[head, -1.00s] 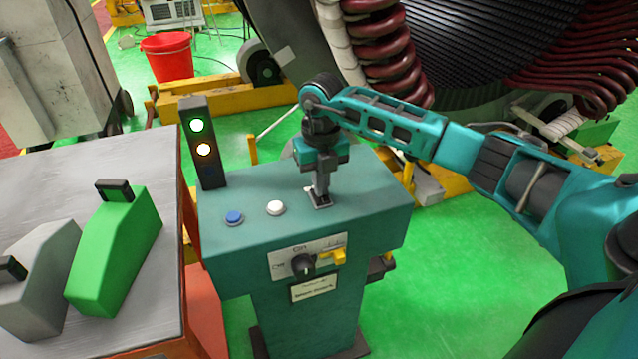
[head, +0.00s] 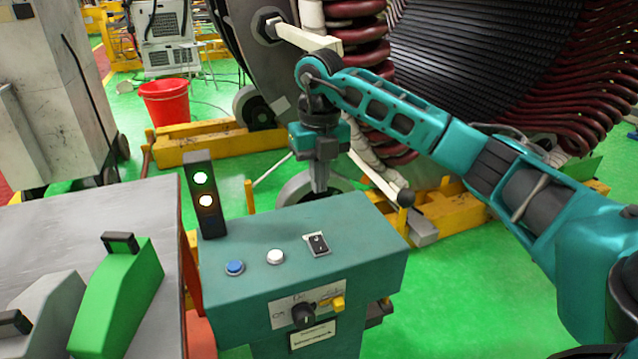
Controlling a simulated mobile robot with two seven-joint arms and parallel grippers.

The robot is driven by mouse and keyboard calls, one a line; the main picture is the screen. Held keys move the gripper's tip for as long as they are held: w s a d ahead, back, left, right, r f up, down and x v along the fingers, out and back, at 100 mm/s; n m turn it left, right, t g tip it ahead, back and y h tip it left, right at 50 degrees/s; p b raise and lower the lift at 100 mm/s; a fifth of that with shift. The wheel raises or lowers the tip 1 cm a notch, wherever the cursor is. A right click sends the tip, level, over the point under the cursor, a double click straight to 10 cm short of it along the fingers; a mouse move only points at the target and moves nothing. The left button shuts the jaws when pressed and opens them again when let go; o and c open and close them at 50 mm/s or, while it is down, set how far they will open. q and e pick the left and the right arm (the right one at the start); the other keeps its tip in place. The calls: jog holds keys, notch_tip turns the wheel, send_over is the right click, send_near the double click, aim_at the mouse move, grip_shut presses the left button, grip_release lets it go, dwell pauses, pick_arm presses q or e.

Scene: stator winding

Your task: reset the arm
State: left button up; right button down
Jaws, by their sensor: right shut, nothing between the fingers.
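My right gripper (head: 319,188) is shut and empty, pointing down above the back edge of the teal control box. My right arm reaches in from the right side of the head view. The control box (head: 240,292) carries a black rocker switch (head: 318,243), a white button (head: 275,257) and a blue button (head: 234,267) on its top. The gripper is apart from the switch, above and behind it in the picture. My left gripper is not in view.
A table (head: 150,203) at left holds a green block (head: 118,300) and a grey block (head: 40,315). The large stator (head: 480,50) with dark red coils stands behind. A red bucket (head: 166,104) is farther back.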

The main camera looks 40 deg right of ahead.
jog(key=shift+a, duration=0.1)
dwell(0.3)
jog(key=s+a+f+m+t+y, duration=0.1)
jog(key=s+a+m+t+y, duration=0.1)
jog(key=a+y, duration=0.6)
jog(key=s+a+f+m+t+y, duration=0.1)
jog(key=s+a+f+t+y, duration=0.3)
jog(key=a, duration=0.7)
jog(key=s+a+r+m+y, duration=0.1)
jog(key=a+m+y, duration=0.1)
jog(key=a+y, duration=0.65)
jog(key=d+f+m+t+h, duration=0.9)
jog(key=m+h, duration=0.4)
jog(key=m, duration=0.5)
jog(key=s+d+f+m+g+h, duration=0.2)
jog(key=s+f+m, duration=0.1)
jog(key=s+f, duration=0.3)
jog(key=s+d+f+m+g+h, duration=0.1)
jog(key=s+f+m+g+h, duration=0.1)
jog(key=s+f, duration=0.4)
notch_tip(320, 180, down, 3)
jog(key=m+h, duration=0.1)
jog(key=m, duration=0.1)
jog(key=shift+s+d+m, duration=0.25)
jog(key=shift+d+m, duration=0.05)
jog(key=shift+d, duration=0.1)
